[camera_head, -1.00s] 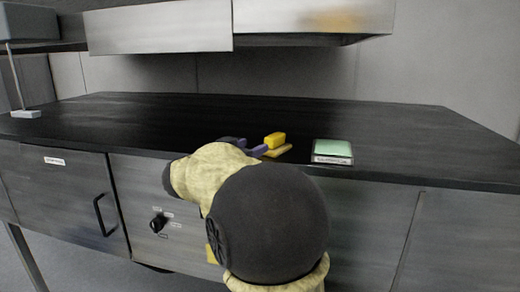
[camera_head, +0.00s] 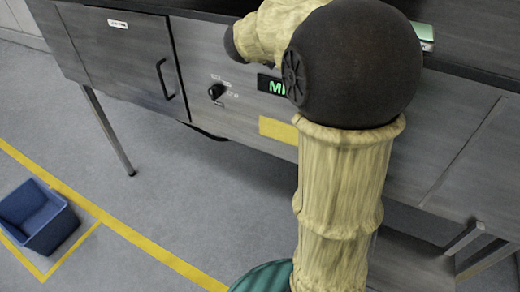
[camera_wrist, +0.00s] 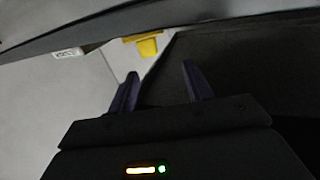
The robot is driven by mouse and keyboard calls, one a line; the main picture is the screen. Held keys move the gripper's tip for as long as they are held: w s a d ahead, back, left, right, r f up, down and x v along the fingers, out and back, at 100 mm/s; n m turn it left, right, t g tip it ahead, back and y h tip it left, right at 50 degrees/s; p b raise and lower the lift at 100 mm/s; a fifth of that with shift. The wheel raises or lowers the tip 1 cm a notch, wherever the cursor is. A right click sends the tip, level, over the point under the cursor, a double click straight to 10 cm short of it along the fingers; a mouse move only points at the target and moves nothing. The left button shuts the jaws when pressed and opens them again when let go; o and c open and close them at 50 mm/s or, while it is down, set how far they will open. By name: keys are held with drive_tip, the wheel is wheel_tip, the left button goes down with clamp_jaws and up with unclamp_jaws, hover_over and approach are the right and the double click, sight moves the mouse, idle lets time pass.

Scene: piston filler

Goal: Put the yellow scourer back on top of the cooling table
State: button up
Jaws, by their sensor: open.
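The yellow scourer appears to be the bright yellow block (camera_wrist: 148,47) in the wrist view, against a flatter, duller yellow piece (camera_wrist: 140,38). My gripper (camera_wrist: 162,85) is open, its two dark fingers apart with nothing between them. The block is beyond the fingertips, nearer the left finger, and apart from them. In the head view the gripper and block are out of sight. The dark-topped table (camera_head: 470,68) with grey front panels shows there only by its front part; I cannot tell whether it is the cooling table.
My arm covers the middle of the head view. A pale green-topped device (camera_head: 424,33) sits by the table's front edge. The front has a door handle (camera_head: 163,78) and a black knob (camera_head: 216,91). A blue bin (camera_head: 38,218) stands on the floor beside yellow lines.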

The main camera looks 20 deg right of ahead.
drive_tip(key=w+a+f+n+t+y, duration=0.3)
drive_tip(key=a+f+n+t+y, duration=0.3)
drive_tip(key=a+f+n+y, duration=0.8)
drive_tip(key=s+a+f+g+y, duration=0.1)
drive_tip(key=s+a+f+g, duration=0.3)
drive_tip(key=s+f, duration=0.5)
drive_tip(key=s+a+f+g+y, duration=0.1)
drive_tip(key=s+a+f+g, duration=0.2)
drive_tip(key=s+f+g, duration=0.3)
drive_tip(key=s+f, duration=0.4)
drive_tip(key=s, duration=0.1)
drive_tip(key=shift+s+a+f+y, duration=0.15)
drive_tip(key=shift+s+a+y, duration=0.15)
drive_tip(key=shift+a, duration=0.05)
